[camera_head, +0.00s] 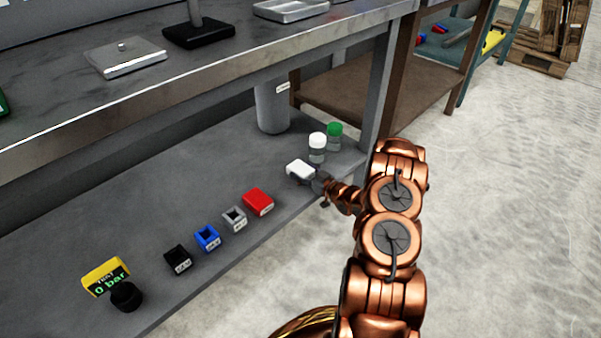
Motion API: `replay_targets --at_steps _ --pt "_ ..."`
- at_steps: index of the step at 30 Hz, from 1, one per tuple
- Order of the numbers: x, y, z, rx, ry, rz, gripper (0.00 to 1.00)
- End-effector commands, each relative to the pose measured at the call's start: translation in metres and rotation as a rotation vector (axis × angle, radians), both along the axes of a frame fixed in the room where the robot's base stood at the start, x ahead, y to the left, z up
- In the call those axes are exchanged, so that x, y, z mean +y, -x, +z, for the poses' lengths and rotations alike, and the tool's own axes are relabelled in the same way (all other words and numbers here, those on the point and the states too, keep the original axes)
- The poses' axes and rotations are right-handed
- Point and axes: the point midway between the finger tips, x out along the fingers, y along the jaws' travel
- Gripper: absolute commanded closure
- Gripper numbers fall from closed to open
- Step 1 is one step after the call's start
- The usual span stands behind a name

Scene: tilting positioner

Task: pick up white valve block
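The white valve block (300,168) is on or just above the grey lower shelf, to the right of the red block and in front of the white-capped jar. My gripper (316,182) is at its right end, close to it or touching it. The gripper is small and dark here, and my copper arm comes in from the right. I cannot tell whether the fingers are open or shut, or whether the block is off the shelf.
A red block (258,201), grey block (235,219), blue block (207,238) and black block (177,259) form a row to the left. A white-capped jar (317,149), green-capped jar (334,137) and grey cylinder (271,108) stand behind. The upper worktop (190,75) overhangs the shelf.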

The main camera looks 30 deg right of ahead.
Motion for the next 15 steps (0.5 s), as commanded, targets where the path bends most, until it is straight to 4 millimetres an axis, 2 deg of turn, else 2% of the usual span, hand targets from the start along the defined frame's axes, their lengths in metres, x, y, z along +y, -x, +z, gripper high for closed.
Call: replay_targets --at_steps 2,15 --pt "0.0 0.0001 -0.0001 0.0 0.0 0.0 0.35" --pt "0.0002 0.0002 -0.0003 0.0 0.0 0.0 0.81"
